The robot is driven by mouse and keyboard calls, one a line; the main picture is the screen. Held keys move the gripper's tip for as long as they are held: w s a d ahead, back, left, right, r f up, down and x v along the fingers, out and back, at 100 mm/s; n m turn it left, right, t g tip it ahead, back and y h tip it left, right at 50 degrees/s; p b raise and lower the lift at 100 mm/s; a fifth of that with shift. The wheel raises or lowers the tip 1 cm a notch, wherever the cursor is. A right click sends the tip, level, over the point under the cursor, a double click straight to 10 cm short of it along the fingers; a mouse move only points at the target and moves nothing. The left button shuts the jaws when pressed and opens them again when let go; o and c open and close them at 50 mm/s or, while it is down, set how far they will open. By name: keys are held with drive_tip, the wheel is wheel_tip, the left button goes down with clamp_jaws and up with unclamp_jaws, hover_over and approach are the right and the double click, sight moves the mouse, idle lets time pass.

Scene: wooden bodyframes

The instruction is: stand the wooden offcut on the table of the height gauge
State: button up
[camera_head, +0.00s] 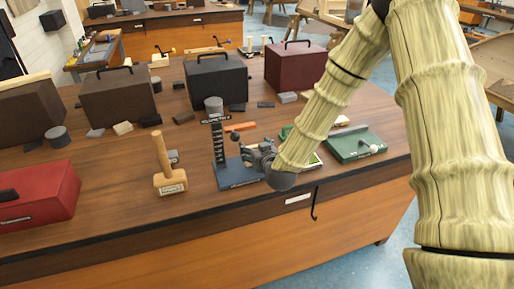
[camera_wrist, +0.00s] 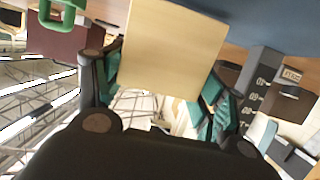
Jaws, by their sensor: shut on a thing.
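The height gauge (camera_head: 219,146) stands near the bench's front edge, with a dark upright column and a blue-grey table (camera_head: 238,174) at its foot. My gripper (camera_head: 260,157) is just right of the column, low over or beside that table. In the wrist view, my gripper (camera_wrist: 162,85) is shut on the pale wooden offcut (camera_wrist: 175,48), which sits between the green-padded fingers. The blue-grey surface (camera_wrist: 265,22) shows close by the offcut's far end; I cannot tell if they touch. The numbered column (camera_wrist: 257,88) shows to the right. The offcut is not clear in the head view.
A wooden mallet (camera_head: 165,165) stands left of the gauge, and a red toolbox (camera_head: 38,197) lies farther left. A green case (camera_head: 355,144) is to the right. Several dark boxes and small blocks line the back. The bench front between mallet and red toolbox is clear.

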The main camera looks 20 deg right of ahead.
drive_tip(key=shift+f, duration=0.25)
drive_tip(key=o, duration=1.4)
drive_tip(key=shift+s, duration=0.1)
drive_tip(key=v, duration=1.2)
